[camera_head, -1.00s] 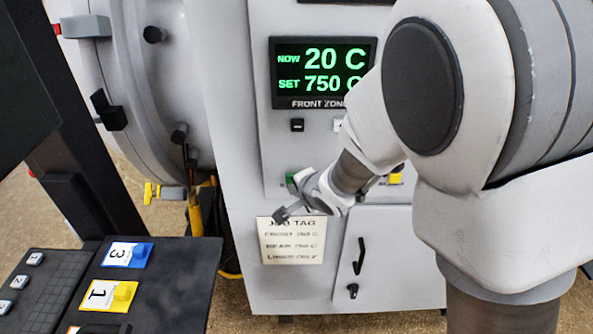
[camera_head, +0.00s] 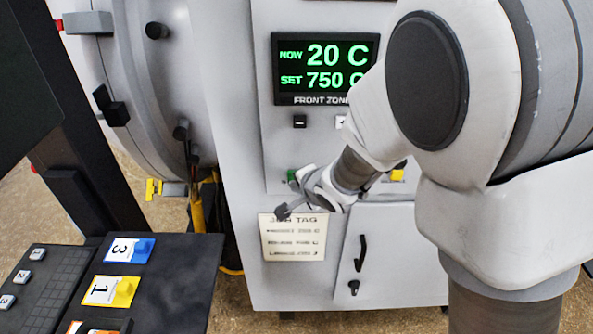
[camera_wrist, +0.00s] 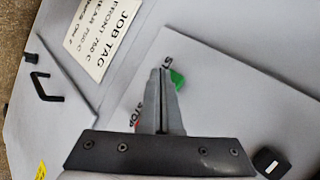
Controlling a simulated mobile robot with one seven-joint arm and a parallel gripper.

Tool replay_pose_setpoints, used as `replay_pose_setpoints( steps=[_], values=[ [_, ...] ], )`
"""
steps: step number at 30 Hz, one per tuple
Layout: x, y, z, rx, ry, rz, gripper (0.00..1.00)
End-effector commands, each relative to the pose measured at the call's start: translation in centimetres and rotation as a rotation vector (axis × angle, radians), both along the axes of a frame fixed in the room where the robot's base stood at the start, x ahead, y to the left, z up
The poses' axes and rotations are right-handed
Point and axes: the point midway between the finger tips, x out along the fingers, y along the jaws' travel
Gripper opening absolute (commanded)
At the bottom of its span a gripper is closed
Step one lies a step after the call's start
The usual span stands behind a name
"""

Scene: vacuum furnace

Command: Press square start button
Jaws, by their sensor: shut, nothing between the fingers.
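The green square start button (camera_head: 291,175) is on the furnace's front panel, below the display and left of my wrist. In the wrist view the green button (camera_wrist: 177,79) shows just beyond and to the right of my fingertips, partly hidden by them. My gripper (camera_head: 283,212) is shut and empty, in front of the panel near the top of the job tag. In the wrist view its closed fingers (camera_wrist: 160,75) point at the panel beside the button. I cannot tell whether they touch the panel. A red bit by the STOP lettering (camera_wrist: 138,122) is mostly hidden behind the fingers.
The display (camera_head: 325,69) reads NOW 20 C, SET 750 C. A job tag (camera_head: 292,237) is below the controls, left of a cabinet door (camera_head: 392,258). A yellow control (camera_head: 397,174) is right of my wrist. A dark console (camera_head: 175,285) with numbered tags stands at lower left.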

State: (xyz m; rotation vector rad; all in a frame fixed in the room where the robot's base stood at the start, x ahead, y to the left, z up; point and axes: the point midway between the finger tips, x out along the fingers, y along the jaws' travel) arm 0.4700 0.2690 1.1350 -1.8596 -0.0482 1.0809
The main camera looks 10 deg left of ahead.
Motion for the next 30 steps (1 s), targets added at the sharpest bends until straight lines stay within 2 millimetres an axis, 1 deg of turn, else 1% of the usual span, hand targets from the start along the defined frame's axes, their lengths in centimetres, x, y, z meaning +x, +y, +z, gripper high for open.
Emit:
replay_pose_setpoints(
  steps=[18, 26, 30],
  values=[
    [0.03, 0.00, 0.01, 0.000, 0.000, 0.000, 0.00],
    [0.78, 0.12, 0.06, 0.000, 0.001, -0.002, 0.00],
    [0.84, 0.20, -0.01, 0.000, 0.000, 0.000, 0.00]
  ],
)
